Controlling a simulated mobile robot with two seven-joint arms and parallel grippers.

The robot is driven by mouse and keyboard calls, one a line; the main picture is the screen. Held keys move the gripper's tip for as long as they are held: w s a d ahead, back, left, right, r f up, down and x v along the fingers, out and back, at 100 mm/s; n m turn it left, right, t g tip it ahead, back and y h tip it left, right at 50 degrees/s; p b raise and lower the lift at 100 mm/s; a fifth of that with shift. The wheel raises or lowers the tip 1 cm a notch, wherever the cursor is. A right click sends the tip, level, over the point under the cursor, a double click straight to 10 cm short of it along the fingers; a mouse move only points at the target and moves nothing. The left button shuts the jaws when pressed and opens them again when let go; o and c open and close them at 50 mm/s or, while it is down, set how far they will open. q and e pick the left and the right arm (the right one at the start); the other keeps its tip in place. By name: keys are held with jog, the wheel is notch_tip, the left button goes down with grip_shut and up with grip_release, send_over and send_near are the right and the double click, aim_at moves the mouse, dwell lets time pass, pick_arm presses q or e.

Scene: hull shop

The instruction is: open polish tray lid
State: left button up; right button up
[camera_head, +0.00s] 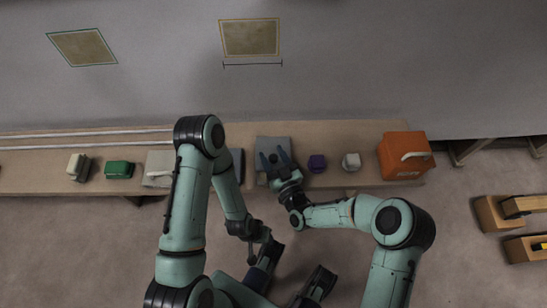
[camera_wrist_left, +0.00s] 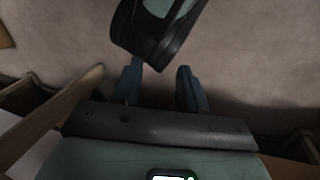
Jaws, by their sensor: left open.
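A pale flat box with a light handle (camera_head: 160,169) sits on the bench, partly behind my left arm. A grey flat panel (camera_head: 267,143) lies on the bench farther right. I cannot tell for sure which of these is the polish tray; no lid stands visibly raised. My right gripper (camera_head: 274,158) is over the grey panel with its two dark fingers apart; nothing shows between them, and contact cannot be told. My left gripper shows in the left wrist view (camera_wrist_left: 160,70), open and empty, over bare floor and away from the bench top.
On the bench are a cream block (camera_head: 77,166), a green block (camera_head: 119,169), a purple piece (camera_head: 317,162), a white piece (camera_head: 351,161) and an orange box (camera_head: 404,144) with a white handle. Wooden boxes (camera_head: 493,213) stand at the right. The wall is behind the bench (camera_head: 225,132).

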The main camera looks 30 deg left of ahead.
jog(key=shift+s+d+f, duration=0.1)
jog(key=shift+d+f, duration=0.05)
jog(key=shift+s+d, duration=0.2)
jog(key=shift+d, duration=0.05)
pick_arm(q)
jog(key=shift+s+d+r+g+p, duration=0.15)
jog(key=shift+s+d+r+p, duration=0.1)
jog(key=shift+s+r, duration=0.15)
jog(key=shift+s+d+r+g+p, duration=0.15)
jog(key=shift+s+r+p, duration=0.1)
jog(key=shift+s, duration=0.2)
pick_arm(e)
jog(key=v, duration=1.2)
jog(key=shift+s+d, duration=0.15)
